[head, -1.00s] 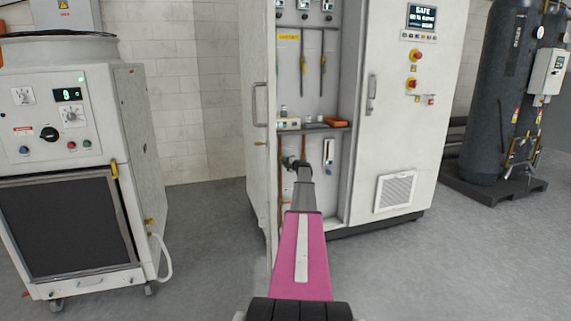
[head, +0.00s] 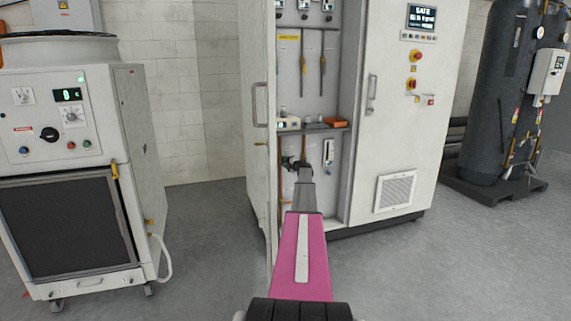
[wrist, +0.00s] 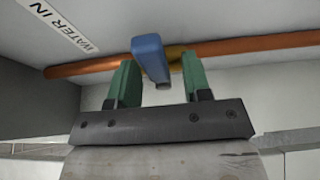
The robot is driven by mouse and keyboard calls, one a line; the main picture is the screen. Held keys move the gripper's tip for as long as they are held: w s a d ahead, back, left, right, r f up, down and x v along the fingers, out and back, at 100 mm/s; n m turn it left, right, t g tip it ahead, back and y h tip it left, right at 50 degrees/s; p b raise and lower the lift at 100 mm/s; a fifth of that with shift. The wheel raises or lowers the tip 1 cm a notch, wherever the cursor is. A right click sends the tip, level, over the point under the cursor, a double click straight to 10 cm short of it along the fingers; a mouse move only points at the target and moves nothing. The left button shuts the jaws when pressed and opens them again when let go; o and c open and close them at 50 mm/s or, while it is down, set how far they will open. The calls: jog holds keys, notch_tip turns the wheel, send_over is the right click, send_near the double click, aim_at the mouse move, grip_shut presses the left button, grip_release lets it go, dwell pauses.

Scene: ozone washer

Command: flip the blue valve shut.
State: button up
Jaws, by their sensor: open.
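The blue valve handle (wrist: 151,58) shows in the wrist view, in front of a copper pipe (wrist: 245,45) with a brass valve body (wrist: 176,56). The handle points toward the camera, across the pipe's line. My gripper (wrist: 160,78) has its two green fingers apart, one on each side of the handle. I cannot tell whether either finger touches it. In the head view my gripper (head: 296,163) is inside the open cabinet, low down, and the blue handle cannot be made out there.
A "WATER IN" label (wrist: 67,24) is on the panel near the pipe. The open cabinet door (head: 258,130) stands close left of my arm. A shelf (head: 315,129) with small items is above the gripper. A white machine (head: 75,150) stands at left; floor between is clear.

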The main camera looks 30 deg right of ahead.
jog(key=s+d, duration=0.1)
jog(key=s, duration=0.9)
jog(key=shift+d, duration=0.25)
